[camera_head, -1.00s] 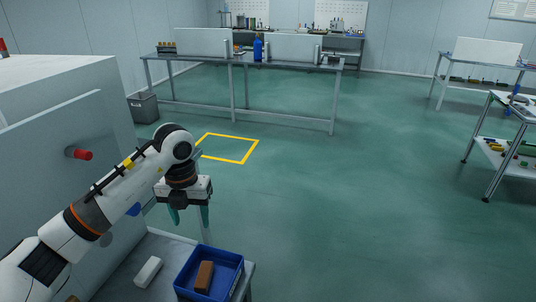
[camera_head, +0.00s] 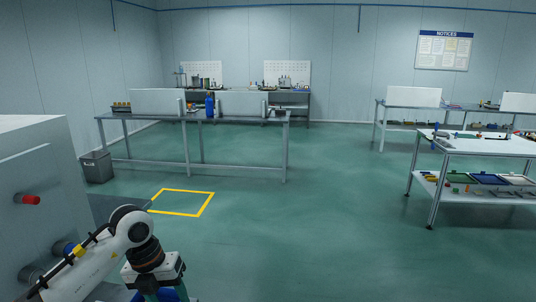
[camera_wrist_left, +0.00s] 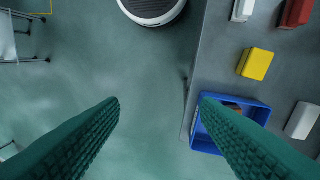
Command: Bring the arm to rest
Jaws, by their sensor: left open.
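My left arm comes in at the lower left of the head view, beside the panel fixture (camera_head: 45,150). Its gripper (camera_head: 158,294) points down, with the fingertips cut off by the lower edge. My right gripper is not in view.
A grey worktop (camera_wrist_left: 222,65) holds the tray, a yellow block (camera_wrist_left: 256,63), a red block (camera_wrist_left: 297,11) and white blocks (camera_wrist_left: 302,121). The fixture has a red knob (camera_head: 28,199). Open floor (camera_head: 310,220) lies right of the arm; a tool table (camera_head: 480,144) stands farther right.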

